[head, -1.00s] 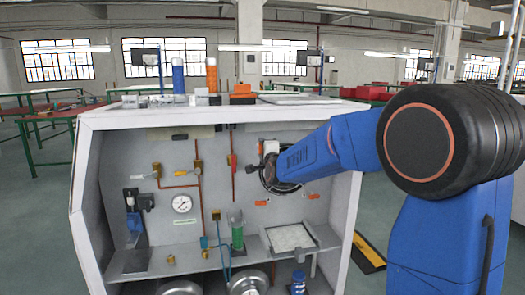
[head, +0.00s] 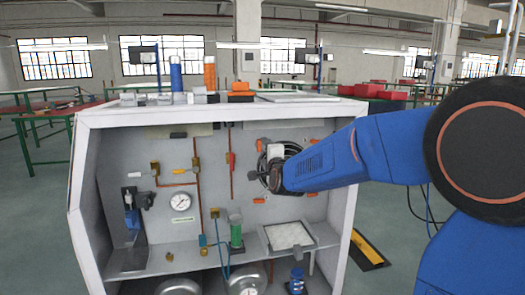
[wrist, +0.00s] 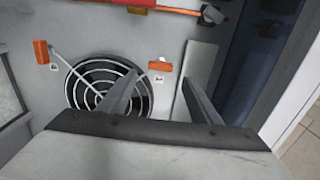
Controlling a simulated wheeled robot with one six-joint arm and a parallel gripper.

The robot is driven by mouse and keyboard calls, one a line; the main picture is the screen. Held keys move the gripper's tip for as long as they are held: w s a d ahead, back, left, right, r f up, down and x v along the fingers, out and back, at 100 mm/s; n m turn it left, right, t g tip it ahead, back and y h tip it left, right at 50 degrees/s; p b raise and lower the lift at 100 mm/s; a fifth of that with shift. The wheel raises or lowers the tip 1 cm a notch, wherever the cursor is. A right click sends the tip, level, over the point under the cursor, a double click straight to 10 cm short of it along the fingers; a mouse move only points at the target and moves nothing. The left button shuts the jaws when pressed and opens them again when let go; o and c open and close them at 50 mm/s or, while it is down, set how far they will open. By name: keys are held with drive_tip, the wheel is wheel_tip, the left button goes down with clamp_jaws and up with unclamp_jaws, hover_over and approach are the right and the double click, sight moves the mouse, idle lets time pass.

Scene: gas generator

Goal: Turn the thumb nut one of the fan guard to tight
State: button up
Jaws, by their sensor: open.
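The round fan guard (wrist: 100,85) shows white rings over a dark opening in the wrist view; in the head view its rim (head: 263,165) is partly hidden by my gripper (head: 275,178). Orange pieces sit near it: one at its upper left (wrist: 41,52) and one at its right (wrist: 160,66), each with a small label. I cannot tell which is thumb nut one. My gripper (wrist: 160,78) is open and empty. Its left finger overlaps the guard's right edge, and the right orange piece appears between the fingertips. Contact is not visible.
The guard is inside an open-fronted grey cabinet (head: 88,190). A shelf with a white tray (head: 290,236) and a green cylinder (head: 236,236) lies below. A pale strip (wrist: 200,65) and an orange-red bar (wrist: 175,8) are near the gripper. A gauge (head: 181,201) is further left.

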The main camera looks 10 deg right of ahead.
drive_tip(key=s, duration=1)
drive_tip(key=shift+s, duration=0.2)
drive_tip(key=shift+f, duration=0.1)
drive_tip(key=s+d+f+n+g, duration=0.2)
drive_tip(key=s+f+n+g, duration=0.2)
drive_tip(key=s, duration=0.9)
drive_tip(key=s+d+f+n+g, duration=0.2)
drive_tip(key=s+f+n+g, duration=0.2)
drive_tip(key=s+f+n, duration=0.4)
drive_tip(key=s+d+f+n+g, duration=0.2)
drive_tip(key=s+f+n+g, duration=0.3)
drive_tip(key=s, duration=1.3)
wheel_tip(320, 180, down, 2)
drive_tip(key=shift+d+f+n, duration=0.1)
drive_tip(key=shift+d+n, duration=0.05)
drive_tip(key=shift+n, duration=0.45)
drive_tip(key=shift+w, duration=0.1)
